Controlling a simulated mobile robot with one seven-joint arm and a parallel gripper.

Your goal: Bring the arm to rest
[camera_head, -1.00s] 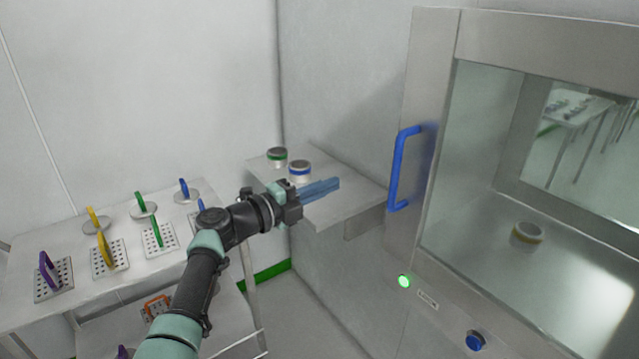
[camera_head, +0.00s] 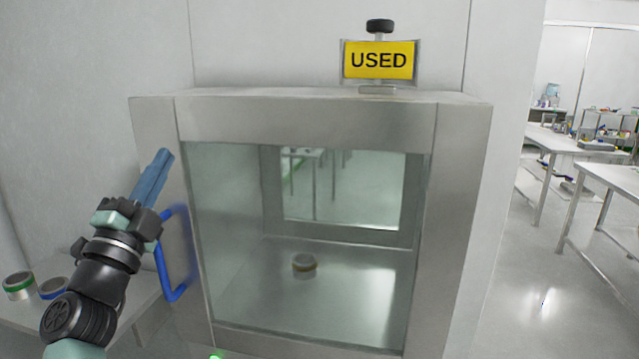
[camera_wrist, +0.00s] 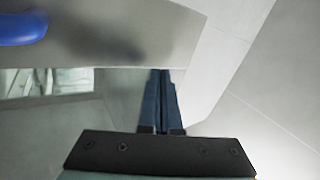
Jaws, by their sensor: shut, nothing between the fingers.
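My gripper (camera_head: 158,165) is at the left of the head view, with its blue fingers pointing up and slightly right. It is beside the left frame post of the steel pass-through cabinet (camera_head: 300,118), above the blue door handle (camera_head: 166,262). In the wrist view my gripper (camera_wrist: 161,75) has its two blue fingers together, with nothing between them. The blue handle also shows in the wrist view (camera_wrist: 22,28), at the top left. The arm is bent and raised; its lower links leave the head view at the bottom left.
A yellow USED sign (camera_head: 379,61) stands on top. A green-banded jar (camera_head: 18,286) and a blue-banded jar (camera_head: 52,288) stand on the shelf at left. Tables (camera_head: 570,143) and open floor lie at right.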

